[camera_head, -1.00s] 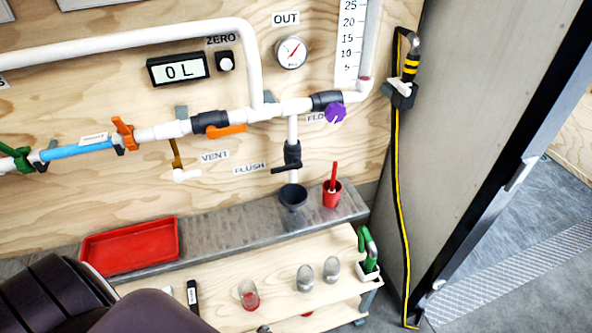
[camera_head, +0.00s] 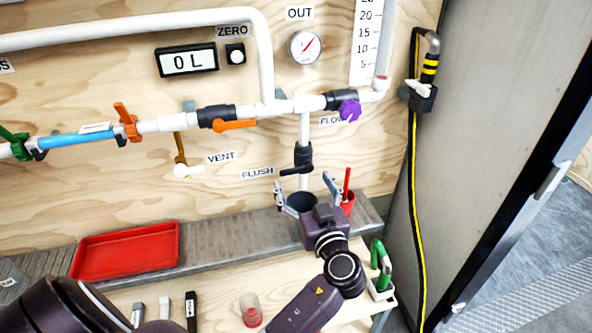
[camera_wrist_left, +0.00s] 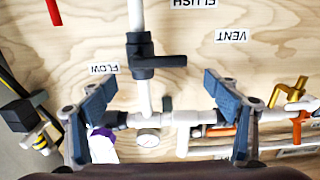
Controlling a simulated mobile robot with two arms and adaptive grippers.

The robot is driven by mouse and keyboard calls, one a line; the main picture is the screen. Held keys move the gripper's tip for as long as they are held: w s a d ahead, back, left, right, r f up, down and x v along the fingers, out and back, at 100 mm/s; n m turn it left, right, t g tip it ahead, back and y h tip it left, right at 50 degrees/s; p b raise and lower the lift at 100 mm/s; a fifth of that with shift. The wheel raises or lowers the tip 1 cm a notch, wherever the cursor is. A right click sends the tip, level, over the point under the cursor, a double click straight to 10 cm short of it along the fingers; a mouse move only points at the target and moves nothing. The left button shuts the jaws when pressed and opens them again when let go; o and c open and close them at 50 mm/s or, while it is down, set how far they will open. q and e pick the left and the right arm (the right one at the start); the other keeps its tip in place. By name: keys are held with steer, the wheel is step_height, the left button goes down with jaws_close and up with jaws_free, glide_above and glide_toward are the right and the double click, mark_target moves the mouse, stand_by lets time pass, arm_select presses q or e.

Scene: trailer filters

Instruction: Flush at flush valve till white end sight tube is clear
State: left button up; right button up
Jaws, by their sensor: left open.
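The flush valve (camera_head: 303,157) is a black body on a vertical white pipe, above the label FLUSH. Its black handle (camera_head: 295,170) lies crosswise to the pipe. The valve also shows upside down in the left wrist view (camera_wrist_left: 141,50), its handle pointing right. My left gripper (camera_head: 307,184) is open and empty in front of and below the valve, apart from it, partly covering the dark funnel (camera_head: 297,201). Its two fingers show spread in the left wrist view (camera_wrist_left: 157,80). I cannot tell which tube is the white end sight tube. My right gripper is not in view.
A red cup (camera_head: 348,203) stands right of the funnel on the grey ledge (camera_head: 235,238). A red tray (camera_head: 125,252) is at left. Purple flow valve (camera_head: 350,110), orange-handled valve (camera_head: 234,125) and vent tap (camera_head: 183,170) are nearby. A yellow-black hose (camera_head: 414,220) hangs at right.

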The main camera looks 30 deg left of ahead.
mark_target(296, 169)
arm_select(q)
steer(key=p+x, duration=0.1)
steer(key=x, duration=0.5)
steer(key=shift+w+a, duration=0.2)
steer(key=shift+a, duration=0.05)
steer(key=shift+f, duration=0.1)
steer(key=c, duration=1.7)
